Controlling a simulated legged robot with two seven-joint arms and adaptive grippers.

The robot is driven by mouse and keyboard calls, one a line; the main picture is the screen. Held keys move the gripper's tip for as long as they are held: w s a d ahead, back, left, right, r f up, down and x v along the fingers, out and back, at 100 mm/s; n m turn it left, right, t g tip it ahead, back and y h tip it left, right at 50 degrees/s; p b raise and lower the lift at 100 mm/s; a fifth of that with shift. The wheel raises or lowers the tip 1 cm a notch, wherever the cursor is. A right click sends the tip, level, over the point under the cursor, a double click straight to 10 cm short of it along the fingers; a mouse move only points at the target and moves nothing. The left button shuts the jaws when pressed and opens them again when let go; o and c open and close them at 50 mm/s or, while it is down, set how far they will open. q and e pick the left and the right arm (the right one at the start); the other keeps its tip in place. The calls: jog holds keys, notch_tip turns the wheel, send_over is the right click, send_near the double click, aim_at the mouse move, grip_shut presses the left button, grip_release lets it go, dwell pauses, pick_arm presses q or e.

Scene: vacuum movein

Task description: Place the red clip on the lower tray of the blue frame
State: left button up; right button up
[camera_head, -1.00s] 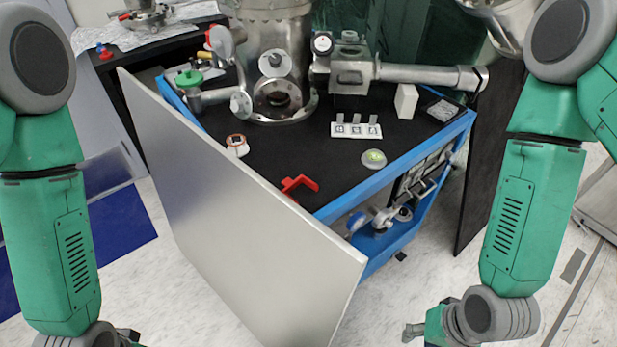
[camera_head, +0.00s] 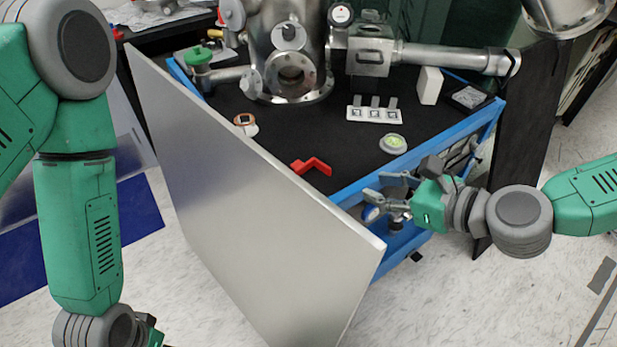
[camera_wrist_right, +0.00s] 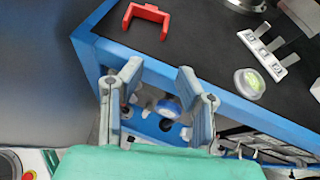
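The red clip (camera_head: 313,166) lies on the black top surface of the blue frame (camera_head: 352,193), close to its front edge and just behind the grey panel. In the right wrist view the red clip (camera_wrist_right: 146,17) shows as a U shape at the upper left. The lower tray (camera_head: 404,240) of the blue frame holds metal fittings and a blue-faced part. My right gripper (camera_head: 388,190) is at the frame's front edge, to the right of the clip. In the wrist view its fingers (camera_wrist_right: 157,90) are apart with nothing between them. My left gripper (camera_head: 150,338) is mostly cut off at the bottom edge.
A large grey panel (camera_head: 245,190) stands slanted along the frame's front left. A steel chamber (camera_head: 288,50), a white strip with tags (camera_head: 374,114), a round green-centred disc (camera_head: 394,144) and a white block (camera_head: 429,86) stand on the top.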

jog(key=b, duration=0.1)
send_near(326, 167)
jog(key=shift+m+t, duration=0.4)
jog(key=x, duration=0.5)
jog(key=shift+a+f, duration=0.15)
jog(key=shift+w+a+f+b, duration=0.3)
jog(key=shift+w+f, duration=0.15)
jog(key=shift+w, duration=0.1)
jog(key=x, duration=0.3)
jog(key=shift+w+a+f+b, duration=0.1)
jog(key=shift+a+b, duration=0.05)
jog(key=shift+b, duration=0.15)
jog(key=shift+w+a, duration=0.1)
jog(key=shift+a, duration=0.45)
jog(key=shift+d, duration=0.15)
grip_shut()
jog(key=shift+d, duration=0.35)
